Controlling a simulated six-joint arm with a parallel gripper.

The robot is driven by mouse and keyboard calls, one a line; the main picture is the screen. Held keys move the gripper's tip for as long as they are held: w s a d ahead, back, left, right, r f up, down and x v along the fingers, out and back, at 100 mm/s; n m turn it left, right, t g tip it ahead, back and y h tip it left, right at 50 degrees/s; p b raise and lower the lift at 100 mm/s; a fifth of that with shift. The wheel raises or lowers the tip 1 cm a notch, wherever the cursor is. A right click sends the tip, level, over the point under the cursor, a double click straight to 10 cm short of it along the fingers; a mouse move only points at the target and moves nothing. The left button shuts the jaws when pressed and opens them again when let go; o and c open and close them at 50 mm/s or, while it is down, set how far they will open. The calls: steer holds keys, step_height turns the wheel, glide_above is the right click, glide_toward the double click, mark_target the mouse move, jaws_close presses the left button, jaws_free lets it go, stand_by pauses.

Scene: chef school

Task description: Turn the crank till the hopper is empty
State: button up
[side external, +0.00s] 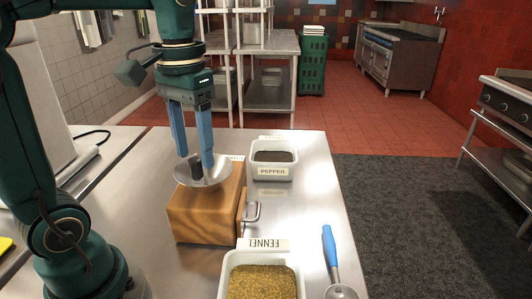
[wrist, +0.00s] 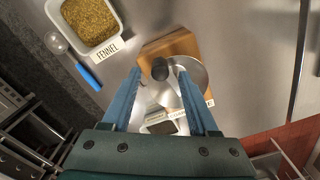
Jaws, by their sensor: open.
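The grinder is a wooden box (side external: 200,215) with a shallow steel hopper bowl (side external: 222,178) on top. The box (wrist: 180,42) and bowl (wrist: 197,76) also show in the wrist view. A dark crank knob (side external: 196,168) stands up over the bowl, and it shows in the wrist view (wrist: 160,69). My gripper (side external: 196,160) points down over the bowl, open, with its blue fingers on either side of the knob. I cannot tell whether either finger touches it. The visible bowl surface is bare metal; fingers and knob hide part of it. The crank arm is mostly hidden.
A small metal handle (side external: 252,212) sticks out from the box's right side. A pepper tub (side external: 272,172) stands behind the grinder, and a fennel tub (side external: 228,276) stands in front. A blue-handled scoop (side external: 329,248) lies right of the fennel. The steel counter (side external: 310,190) is clear at right.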

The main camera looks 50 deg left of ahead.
steer(key=shift+r, duration=2.1)
steer(key=shift+d+r, duration=0.1)
steer(key=shift+s+d+r, duration=0.2)
steer(key=shift+r, duration=0.05)
steer(key=s+d+f+m+t, duration=0.1)
steer(key=s+d+f+t, duration=0.1)
steer(key=f, duration=0.2)
steer(key=s+d+f+m+t, duration=0.2)
steer(key=f+t, duration=0.1)
steer(key=f, duration=0.2)
steer(key=shift+s+d+t, duration=0.3)
steer(key=shift+f, duration=0.1)
